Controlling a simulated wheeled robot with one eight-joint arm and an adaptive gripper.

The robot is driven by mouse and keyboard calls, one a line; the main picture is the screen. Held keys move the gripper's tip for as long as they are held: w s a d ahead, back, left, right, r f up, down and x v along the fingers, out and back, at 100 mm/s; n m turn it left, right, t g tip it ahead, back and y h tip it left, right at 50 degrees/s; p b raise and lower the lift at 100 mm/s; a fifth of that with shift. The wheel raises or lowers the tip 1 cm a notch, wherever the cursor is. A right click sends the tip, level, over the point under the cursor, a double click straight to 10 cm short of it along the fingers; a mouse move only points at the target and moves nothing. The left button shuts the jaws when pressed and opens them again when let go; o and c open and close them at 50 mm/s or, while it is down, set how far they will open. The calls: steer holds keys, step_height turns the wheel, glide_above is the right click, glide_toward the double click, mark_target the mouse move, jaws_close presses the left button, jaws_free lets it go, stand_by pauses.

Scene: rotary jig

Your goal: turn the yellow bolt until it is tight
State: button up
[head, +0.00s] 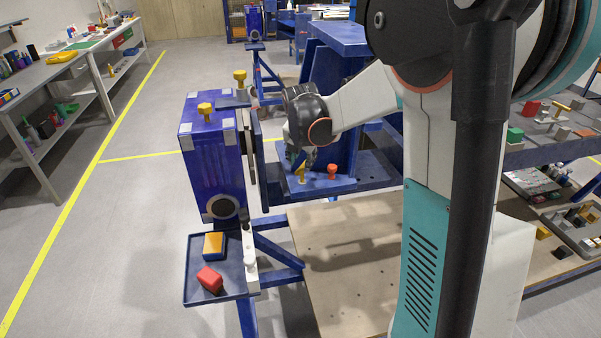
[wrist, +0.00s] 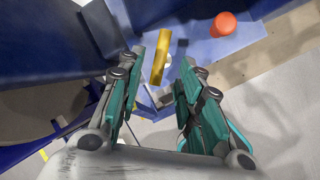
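The yellow bolt (head: 300,173) stands on the blue shelf of the rotary jig (head: 345,181), and my gripper (head: 300,157) is just above it. In the wrist view its long yellow handle (wrist: 161,55) shows between the two teal fingers of my gripper (wrist: 172,58). The fingers are apart, with a gap beside the handle, and I see no grip on it. The lower part of the bolt is hard to make out. A red bolt (head: 332,171) stands to the right on the same shelf; it also shows at the top of the wrist view (wrist: 223,23).
A blue box (head: 214,160) with a yellow knob (head: 205,110) stands left of my gripper. A small tray (head: 196,285) below it holds a yellow block (head: 214,245) and a red block (head: 209,279). An upright blue plate (head: 259,160) is close on the left.

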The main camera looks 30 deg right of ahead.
mark_target(302, 166)
steer(key=b+x, duration=0.1)
steer(key=x, duration=0.5)
steer(key=shift+w+b, duration=0.1)
steer(key=shift+b, duration=0.3)
jaws_close()
